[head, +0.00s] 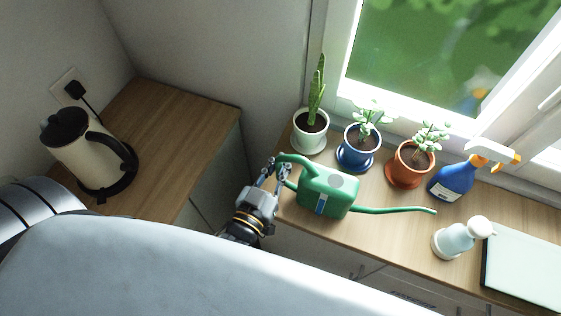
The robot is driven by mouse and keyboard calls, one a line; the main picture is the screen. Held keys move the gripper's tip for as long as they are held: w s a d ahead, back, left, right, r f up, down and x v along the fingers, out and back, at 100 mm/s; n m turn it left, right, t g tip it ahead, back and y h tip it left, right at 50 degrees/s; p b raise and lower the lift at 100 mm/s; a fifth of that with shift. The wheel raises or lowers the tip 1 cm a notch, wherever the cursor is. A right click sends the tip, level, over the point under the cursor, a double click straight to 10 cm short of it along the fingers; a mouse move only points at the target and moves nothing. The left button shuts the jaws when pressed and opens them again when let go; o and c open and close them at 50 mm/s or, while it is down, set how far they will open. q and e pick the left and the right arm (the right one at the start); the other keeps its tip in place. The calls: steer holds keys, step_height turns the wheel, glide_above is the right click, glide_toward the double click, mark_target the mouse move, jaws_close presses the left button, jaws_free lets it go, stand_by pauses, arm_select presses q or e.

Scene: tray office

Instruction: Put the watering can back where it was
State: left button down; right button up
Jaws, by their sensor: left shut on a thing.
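The green watering can (328,193) is at the left part of the window-side counter, its long spout pointing right. Its handle loops out to the left. My left gripper (272,171) is at that handle and shut on it. I cannot tell whether the can's base touches the counter. The can is just in front of the potted plants. My right gripper is not in view.
A white pot (309,140), a blue pot (357,156) and a terracotta pot (409,168) line the window. A blue spray bottle (454,181), a pale dispenser bottle (457,240) and a flat light-green item (525,269) stand right. A kettle (85,160) is on the left counter.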

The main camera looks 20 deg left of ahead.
arm_select(q)
steer(key=c, duration=1.3)
jaws_free()
steer(key=shift+w+f, duration=0.1)
steer(key=shift+c, duration=0.2)
steer(key=shift+r, duration=0.2)
steer(key=shift+s+f, duration=0.1)
steer(key=shift+s, duration=0.2)
steer(key=s+a+b, duration=0.1)
steer(key=s+b, duration=0.2)
steer(key=s, duration=0.8)
steer(key=shift+s, duration=0.25)
